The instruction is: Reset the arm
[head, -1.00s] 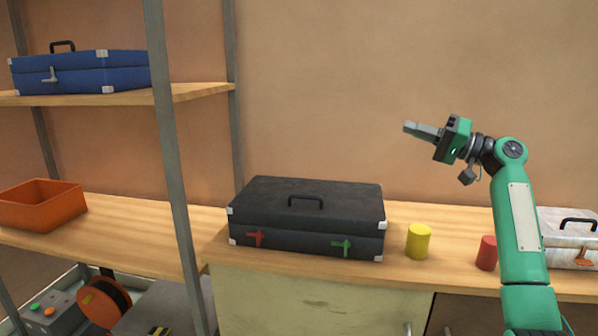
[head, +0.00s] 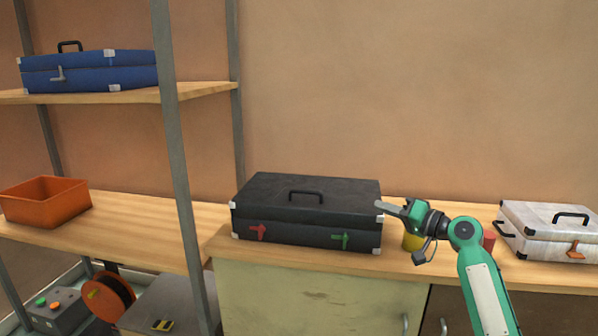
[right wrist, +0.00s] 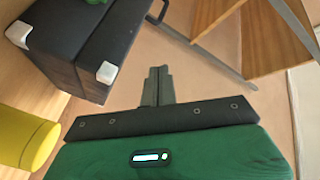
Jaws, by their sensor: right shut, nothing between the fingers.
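My right gripper (head: 390,208) is shut and empty. In the head view it points left, level with the right end of the black case (head: 305,196) and in front of the yellow cylinder (head: 413,242), which it partly hides. In the right wrist view its two fingers (right wrist: 158,85) lie together with nothing between them. The black case (right wrist: 90,45) shows there at the upper left and the yellow cylinder (right wrist: 28,138) at the lower left, both apart from the fingers. My left gripper is in neither view.
A red cylinder (head: 488,242) stands behind my right arm, mostly hidden. A white case (head: 545,232) is on the counter's right. A shelf rack at the left bears a blue case (head: 90,74) and an orange bin (head: 45,203). The air above the counter is clear.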

